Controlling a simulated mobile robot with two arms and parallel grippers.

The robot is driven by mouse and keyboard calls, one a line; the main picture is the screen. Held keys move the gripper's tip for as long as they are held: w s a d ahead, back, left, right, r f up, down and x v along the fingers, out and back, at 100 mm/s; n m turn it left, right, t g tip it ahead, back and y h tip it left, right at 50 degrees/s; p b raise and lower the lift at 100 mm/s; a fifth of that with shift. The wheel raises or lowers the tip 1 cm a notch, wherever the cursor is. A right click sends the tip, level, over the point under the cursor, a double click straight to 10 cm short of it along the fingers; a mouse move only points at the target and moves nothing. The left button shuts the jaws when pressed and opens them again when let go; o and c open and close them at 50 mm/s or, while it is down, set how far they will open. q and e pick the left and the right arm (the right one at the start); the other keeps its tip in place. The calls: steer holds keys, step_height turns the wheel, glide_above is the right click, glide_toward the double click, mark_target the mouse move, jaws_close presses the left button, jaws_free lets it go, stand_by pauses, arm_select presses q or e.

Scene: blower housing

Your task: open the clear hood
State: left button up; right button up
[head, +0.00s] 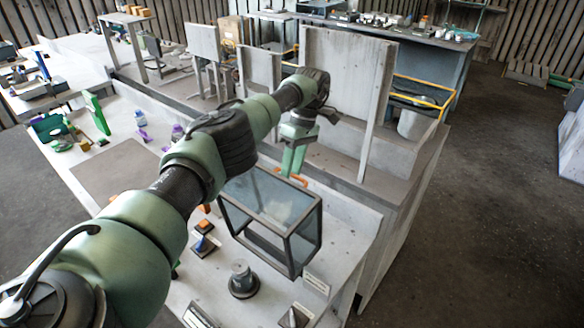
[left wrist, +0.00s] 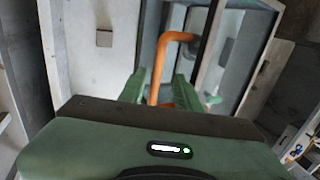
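The clear hood (head: 268,198) is a box of glass panes in a dark frame on the bench, to the right of my arm in the head view. Its orange handle (head: 300,181) is at the hood's far upper edge. My left gripper (head: 292,172) points down at this handle. In the left wrist view, the green fingers (left wrist: 160,80) stand apart, with the orange handle (left wrist: 166,62) between or just beyond them. I cannot tell whether they touch it. The hood's panes and dark frame (left wrist: 211,45) show behind. My right gripper is not in view.
A grey upright panel (head: 345,90) stands behind the hood. A dark round-based post (head: 242,281) and a small blue part on a base (head: 203,243) stand in front and to the left. Bottles and tools lie farther left.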

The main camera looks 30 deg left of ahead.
arm_select(q)
steer(key=shift+r, duration=0.15)
step_height(320, 180, up, 5)
steer(key=shift+w+f+b, duration=0.1)
steer(key=shift+w+b, duration=0.05)
steer(key=shift+b, duration=0.75)
step_height(320, 180, up, 15)
steer(key=p, duration=0.8)
